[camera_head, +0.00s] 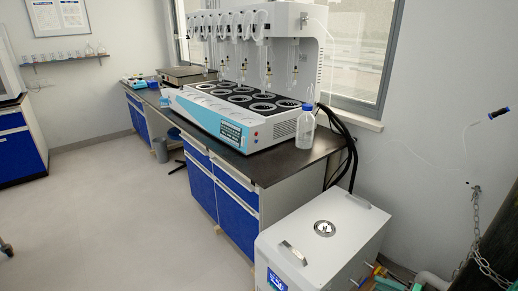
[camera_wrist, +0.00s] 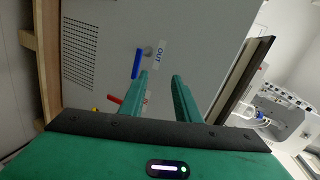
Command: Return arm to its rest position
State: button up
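In the wrist view, my gripper (camera_wrist: 160,77) has two green fingers standing apart with nothing between them, so it is open and empty. Its fingers point toward a light grey panel (camera_wrist: 105,35) with a vent grille. A blue valve handle (camera_wrist: 136,64) beside an "OUT" label is just beyond the left fingertip. A red handle (camera_wrist: 115,99) is lower, beside the left finger. In the head view, only a bit of teal shows at the bottom right edge, beside the white box; I cannot make out the fingers there.
A white box (camera_head: 320,232) with top handles stands on the floor, close to that teal part. Behind it, a bench (camera_head: 285,167) carries the distiller (camera_head: 225,115) and a blue-capped bottle (camera_head: 306,130). Black hoses (camera_head: 350,140) hang beside the bench.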

jog(key=s+a+r+n+g+h, duration=0.1)
jog(key=s+r+n+g+h, duration=0.15)
jog(key=r, duration=0.85)
jog(key=s+a+r+n+g+h, duration=0.15)
jog(key=r+g, duration=0.25)
jog(key=r, duration=0.7)
jog(key=s+r+n+g+h, duration=0.1)
jog(key=s+r+g, duration=0.25)
jog(key=r, duration=0.75)
jog(key=s+a+r+m+h, duration=0.1)
jog(key=s+a+r, duration=0.3)
jog(key=s+r, duration=0.4)
jog(key=s+a+r+m+g+h, duration=0.1)
jog(key=s+a+r+m+h, duration=0.1)
jog(key=s+r, duration=0.6)
jog(key=s+a+h, duration=0.1)
jog(key=s+a, duration=0.1)
jog(key=s, duration=0.5)
jog(key=shift+s+r, duration=0.15)
jog(key=shift+s, duration=0.25)
jog(key=shift+w+f, duration=0.25)
jog(key=shift+w, duration=0.35)
